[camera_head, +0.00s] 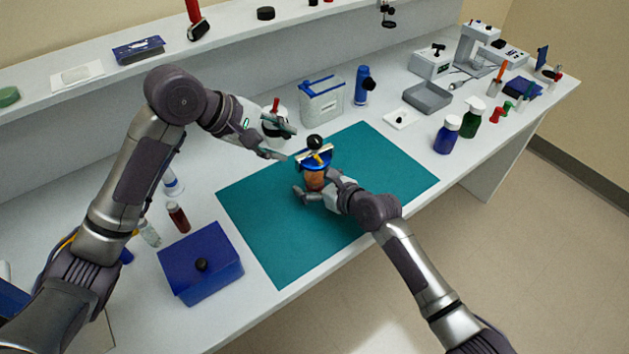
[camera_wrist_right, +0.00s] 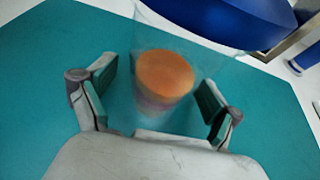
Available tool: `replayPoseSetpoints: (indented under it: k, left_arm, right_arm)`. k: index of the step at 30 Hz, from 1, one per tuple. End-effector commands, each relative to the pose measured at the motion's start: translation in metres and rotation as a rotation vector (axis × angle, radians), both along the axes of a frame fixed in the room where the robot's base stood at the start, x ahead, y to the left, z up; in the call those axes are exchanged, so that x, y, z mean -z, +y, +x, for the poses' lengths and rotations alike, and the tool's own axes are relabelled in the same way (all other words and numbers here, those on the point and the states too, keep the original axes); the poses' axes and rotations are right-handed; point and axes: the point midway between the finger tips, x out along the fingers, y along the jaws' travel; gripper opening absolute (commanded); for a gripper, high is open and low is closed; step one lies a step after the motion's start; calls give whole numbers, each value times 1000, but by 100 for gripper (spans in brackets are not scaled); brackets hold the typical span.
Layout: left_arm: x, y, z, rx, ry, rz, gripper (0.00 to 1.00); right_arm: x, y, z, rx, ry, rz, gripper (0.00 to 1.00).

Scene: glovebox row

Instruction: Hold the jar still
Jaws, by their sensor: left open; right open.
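The jar (camera_head: 314,180) stands on the teal mat (camera_head: 272,242), with orange contents in a clear wall and a blue lid (camera_head: 317,164). A pale yellowish bar and a black knob show at the lid. In the right wrist view the clear jar (camera_wrist_right: 165,72) is between the fingers of my right gripper (camera_wrist_right: 158,98), its blue lid (camera_wrist_right: 235,20) at the upper right. That gripper is open, with a gap visible at least on the left side. My left gripper (camera_head: 287,143) is open and empty, just left of the lid, apart from it.
A blue box (camera_head: 200,262) stands left of the mat, near a red-brown vial (camera_head: 178,217). The right part of the mat is clear.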

Motion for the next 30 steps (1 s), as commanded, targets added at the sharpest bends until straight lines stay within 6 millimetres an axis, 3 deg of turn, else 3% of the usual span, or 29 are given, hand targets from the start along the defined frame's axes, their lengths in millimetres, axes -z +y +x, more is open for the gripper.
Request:
replayPoseSetpoints:
  k: [2, 15, 30]
  left_arm:
    - [0, 0, 0, 0, 0, 0, 42]
    - [0, 0, 0, 0, 0, 0, 42]
    - [0, 0, 0, 0, 0, 0, 42]
  right_arm:
    - [0, 0, 0, 0, 0, 0, 84]
    - [0, 0, 0, 0, 0, 0, 10]
    - [0, 0, 0, 0, -1, -1, 8]
